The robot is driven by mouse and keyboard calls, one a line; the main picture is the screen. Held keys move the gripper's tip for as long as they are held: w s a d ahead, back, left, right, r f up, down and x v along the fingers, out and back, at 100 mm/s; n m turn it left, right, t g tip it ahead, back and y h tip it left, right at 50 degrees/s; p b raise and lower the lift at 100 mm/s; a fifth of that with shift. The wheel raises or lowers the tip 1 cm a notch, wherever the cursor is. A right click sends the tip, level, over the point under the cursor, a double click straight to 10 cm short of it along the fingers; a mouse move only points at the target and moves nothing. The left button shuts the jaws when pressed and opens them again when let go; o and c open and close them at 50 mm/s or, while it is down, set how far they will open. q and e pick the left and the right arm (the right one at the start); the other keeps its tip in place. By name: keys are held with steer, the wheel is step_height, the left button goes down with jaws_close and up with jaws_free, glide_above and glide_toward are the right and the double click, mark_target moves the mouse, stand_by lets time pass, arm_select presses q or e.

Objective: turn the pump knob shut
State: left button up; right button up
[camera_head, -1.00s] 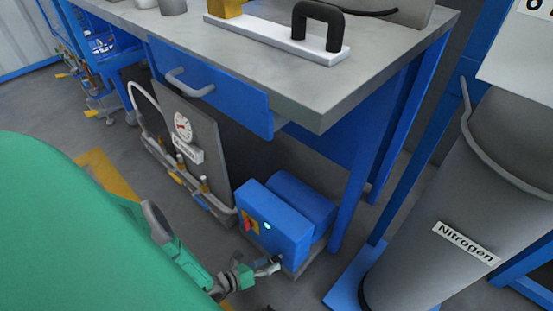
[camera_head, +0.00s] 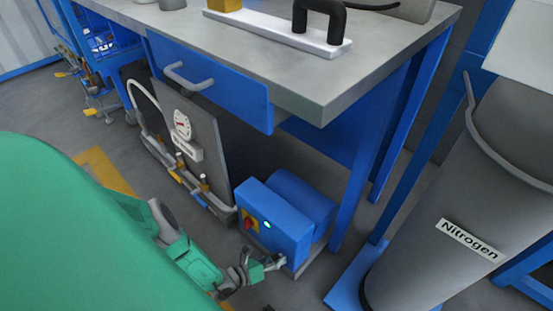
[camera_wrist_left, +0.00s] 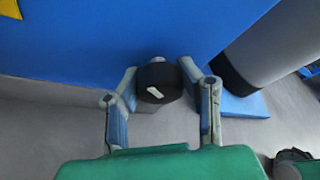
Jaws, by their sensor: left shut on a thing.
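The pump (camera_head: 275,235) is a blue box with a rounded blue motor behind it, low beside the bench. The pump knob (camera_wrist_left: 158,82) is black with a white mark, on the blue face in the left wrist view. My left gripper (camera_head: 277,261) is at the lower part of the pump's front. In the left wrist view the fingers (camera_wrist_left: 160,73) close on the knob from both sides. The knob is too small and covered to make out in the head view. My right gripper is not in view.
The workbench (camera_head: 310,88) overhangs behind the pump. A grey nitrogen cylinder (camera_head: 430,215) stands to the right. A gauge panel (camera_head: 205,145) stands left of the pump.

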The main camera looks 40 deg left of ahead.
arm_select(q)
steer(key=shift+s+m+y+p, duration=0.1)
steer(key=shift+m+y+p, duration=0.5)
steer(key=shift+m+p, duration=0.3)
steer(key=shift+m+y+p, duration=0.6)
steer(key=shift+m+p, duration=0.2)
steer(key=shift+m+y+p, duration=0.4)
steer(key=shift+m+y, duration=0.2)
steer(key=shift+m, duration=0.3)
steer(key=shift+s+f+m+y, duration=0.1)
steer(key=shift+m+y, duration=0.7)
steer(key=shift+m, duration=0.2)
steer(key=o, duration=1.2)
